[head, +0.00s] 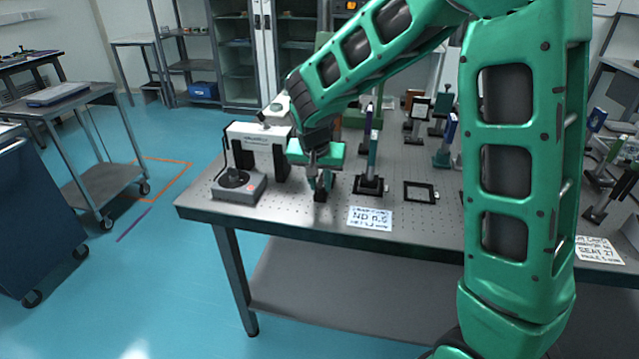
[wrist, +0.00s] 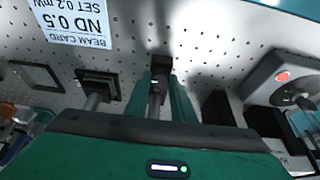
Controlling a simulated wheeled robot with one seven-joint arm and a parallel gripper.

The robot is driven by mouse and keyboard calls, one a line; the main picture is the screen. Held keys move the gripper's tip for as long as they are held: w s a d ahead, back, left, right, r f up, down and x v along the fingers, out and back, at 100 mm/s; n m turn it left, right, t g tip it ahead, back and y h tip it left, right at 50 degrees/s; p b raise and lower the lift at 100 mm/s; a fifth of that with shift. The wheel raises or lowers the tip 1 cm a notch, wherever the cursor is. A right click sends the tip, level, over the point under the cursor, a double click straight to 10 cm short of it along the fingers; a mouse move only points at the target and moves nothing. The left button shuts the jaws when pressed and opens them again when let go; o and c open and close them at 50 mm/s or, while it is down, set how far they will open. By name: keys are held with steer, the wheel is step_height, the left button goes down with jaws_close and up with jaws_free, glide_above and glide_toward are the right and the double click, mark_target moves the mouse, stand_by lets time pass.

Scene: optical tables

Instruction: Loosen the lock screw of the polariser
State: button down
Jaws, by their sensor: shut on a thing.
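My gripper (head: 322,182) is low over the front left part of the perforated table, pointing down. In the wrist view my gripper (wrist: 165,95) has its green fingers closed around a slim grey part above a small black base (wrist: 160,63). This seems to be the polariser's lock screw, but the fingers hide most of it. The black base (head: 320,195) also shows just below my gripper in the head view. The polariser's optic cannot be made out behind my gripper and arm.
A grey box with a black knob and red button (head: 238,187) stands left of my gripper, before a white-and-black device (head: 258,140). A post on a black base (head: 369,185), a card reading ND 0.5 (head: 370,218) and a black frame (head: 421,192) are to the right.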

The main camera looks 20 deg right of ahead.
steer(key=m, duration=0.2)
steer(key=m+g+h, duration=0.1)
steer(key=m, duration=0.1)
steer(key=m+g, duration=0.1)
steer(key=m, duration=0.2)
steer(key=shift+w+a+h, duration=0.3)
steer(key=shift+h, duration=0.1)
steer(key=m+g, duration=0.1)
steer(key=m, duration=0.1)
steer(key=m+g, duration=0.1)
steer(key=m, duration=0.2)
steer(key=shift+w, duration=0.2)
steer(key=shift+w+m+g, duration=0.1)
steer(key=shift+m+g, duration=0.2)
steer(key=shift+m, duration=0.8)
steer(key=shift+r, duration=0.15)
steer(key=c, duration=1.7)
jaws_free()
steer(key=shift+c, duration=0.2)
steer(key=shift+o, duration=1.1)
steer(key=shift+d, duration=0.1)
steer(key=v, duration=1)
steer(key=shift+w+a+r, duration=0.15)
steer(key=shift+a+r, duration=0.05)
steer(key=shift+a, duration=0.15)
steer(key=shift+d, duration=0.1)
